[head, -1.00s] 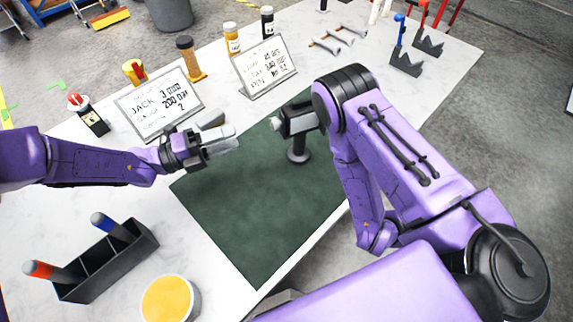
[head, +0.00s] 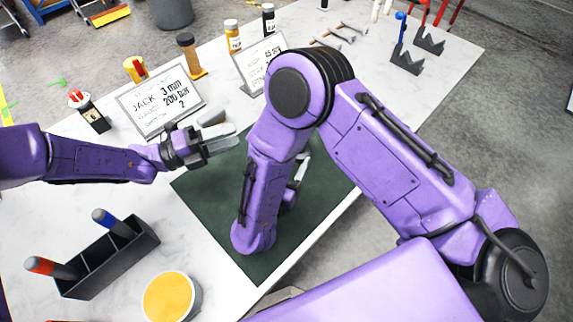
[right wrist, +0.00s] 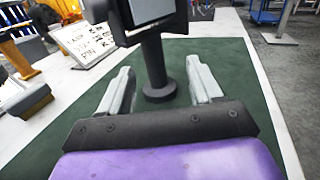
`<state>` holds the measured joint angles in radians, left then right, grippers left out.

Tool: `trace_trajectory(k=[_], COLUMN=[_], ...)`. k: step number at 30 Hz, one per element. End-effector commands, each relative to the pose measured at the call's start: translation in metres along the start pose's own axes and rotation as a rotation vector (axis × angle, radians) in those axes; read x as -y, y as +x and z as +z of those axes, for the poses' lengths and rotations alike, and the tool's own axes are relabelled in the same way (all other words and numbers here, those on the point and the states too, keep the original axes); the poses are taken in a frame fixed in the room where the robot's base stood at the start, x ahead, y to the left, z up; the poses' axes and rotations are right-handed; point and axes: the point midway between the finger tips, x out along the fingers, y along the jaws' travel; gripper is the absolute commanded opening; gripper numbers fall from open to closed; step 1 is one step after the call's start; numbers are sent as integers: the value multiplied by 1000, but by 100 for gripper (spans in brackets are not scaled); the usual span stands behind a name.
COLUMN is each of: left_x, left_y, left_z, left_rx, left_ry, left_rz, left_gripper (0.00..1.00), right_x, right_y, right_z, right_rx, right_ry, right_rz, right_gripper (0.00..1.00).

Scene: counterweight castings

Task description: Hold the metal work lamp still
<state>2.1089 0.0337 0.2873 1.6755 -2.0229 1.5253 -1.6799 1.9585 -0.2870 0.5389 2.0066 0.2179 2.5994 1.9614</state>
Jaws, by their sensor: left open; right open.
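The metal work lamp (right wrist: 156,55) shows in the right wrist view as a dark upright post on a round base, with a boxy head at the top, cut off by the frame. It stands on the green mat (right wrist: 232,62). My right gripper (right wrist: 160,70) is open, its two grey fingers spread to either side of the post in the picture; contact is not visible. In the head view my right arm hides the lamp, and a grey part of the right gripper (head: 300,172) shows beside the arm. My left gripper (head: 221,132) is open and empty over the mat's left edge.
Two sign cards (head: 160,105) stand behind the mat with several bottles (head: 188,52). A black divided holder (head: 115,258) with markers and a yellow-topped tub (head: 171,297) are at the front left. A dark rack (head: 406,60) stands at the back right.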

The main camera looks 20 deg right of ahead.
Motion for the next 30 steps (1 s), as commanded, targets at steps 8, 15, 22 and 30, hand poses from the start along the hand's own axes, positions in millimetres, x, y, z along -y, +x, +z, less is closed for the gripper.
trace_trajectory(k=[8,15,22,30], left_x=[0,0,0,0], left_y=[0,0,0,0], left_z=[0,0,0,0], left_rx=[0,0,0,0], left_ry=[0,0,0,0], left_rz=[0,0,0,0], left_gripper=[43,43,43,43], right_x=[-11,-12,-14,-14], right_y=[13,65,93,96], right_z=[-9,-10,-10,-11], right_rx=[-16,-15,-16,-15], right_ry=[41,39,38,37], right_rz=[31,29,33,34], right_gripper=[64,64,64,64])
